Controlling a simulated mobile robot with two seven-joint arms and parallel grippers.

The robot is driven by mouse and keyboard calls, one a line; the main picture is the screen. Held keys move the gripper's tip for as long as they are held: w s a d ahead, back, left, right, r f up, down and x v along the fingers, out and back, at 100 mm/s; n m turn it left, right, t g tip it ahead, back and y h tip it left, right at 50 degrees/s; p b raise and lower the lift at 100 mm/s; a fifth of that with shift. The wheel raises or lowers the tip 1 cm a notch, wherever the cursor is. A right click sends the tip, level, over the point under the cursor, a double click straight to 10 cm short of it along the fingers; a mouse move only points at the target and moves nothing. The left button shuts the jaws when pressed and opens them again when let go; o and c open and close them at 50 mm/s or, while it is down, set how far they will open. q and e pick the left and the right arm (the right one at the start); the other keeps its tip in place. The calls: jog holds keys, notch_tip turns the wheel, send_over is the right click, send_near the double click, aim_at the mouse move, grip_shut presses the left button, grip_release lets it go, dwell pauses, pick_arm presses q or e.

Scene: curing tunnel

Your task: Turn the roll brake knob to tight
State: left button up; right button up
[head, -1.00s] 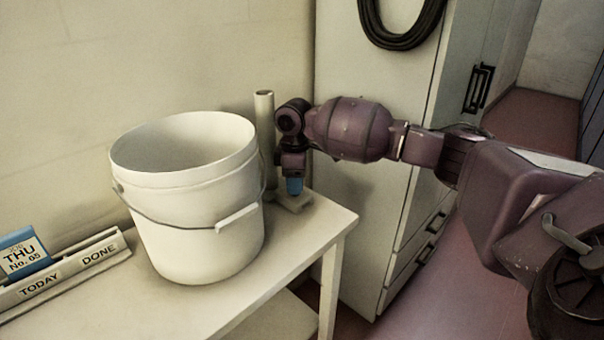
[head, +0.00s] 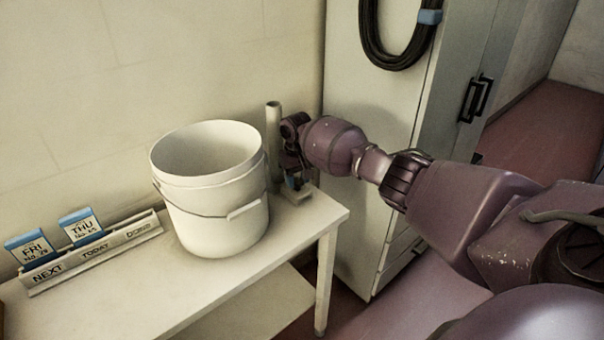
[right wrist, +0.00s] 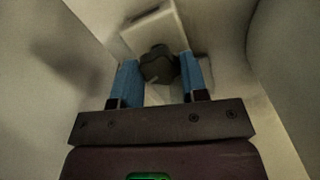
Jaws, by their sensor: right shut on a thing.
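The roll brake knob is a dark, blocky knob (right wrist: 157,66) at the foot of a pale stand, in the right wrist view. My right gripper (right wrist: 158,78) has its two blue fingers on either side of the knob and is shut on it. In the head view my right gripper (head: 292,182) points down at the back right corner of the table, behind the bucket. There the gripper hides the knob. The stand's pale upright post (head: 273,130) rises just left of the gripper. My left gripper is not in view.
A white bucket (head: 215,222) with a wire handle stands close left of the gripper on the white table (head: 130,300). A card rack (head: 100,250) with FRI and THU cards is at the left. A pale cabinet (head: 372,120) with a hung black cable (head: 366,40) stands at the right.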

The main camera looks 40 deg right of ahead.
jog(key=shift+a+r+m+p, duration=0.1)
jog(key=shift+m+p, duration=0.65)
jog(key=shift+m, duration=0.45)
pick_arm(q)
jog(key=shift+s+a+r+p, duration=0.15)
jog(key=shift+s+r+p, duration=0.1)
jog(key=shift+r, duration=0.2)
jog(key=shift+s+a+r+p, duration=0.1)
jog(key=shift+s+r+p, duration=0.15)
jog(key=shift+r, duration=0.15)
pick_arm(e)
jog(key=shift+m, duration=1)
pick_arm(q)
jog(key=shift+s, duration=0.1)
pick_arm(e)
jog(key=shift+f, duration=0.2)
jog(key=o, duration=0.9)
jog(key=shift+r, duration=0.15)
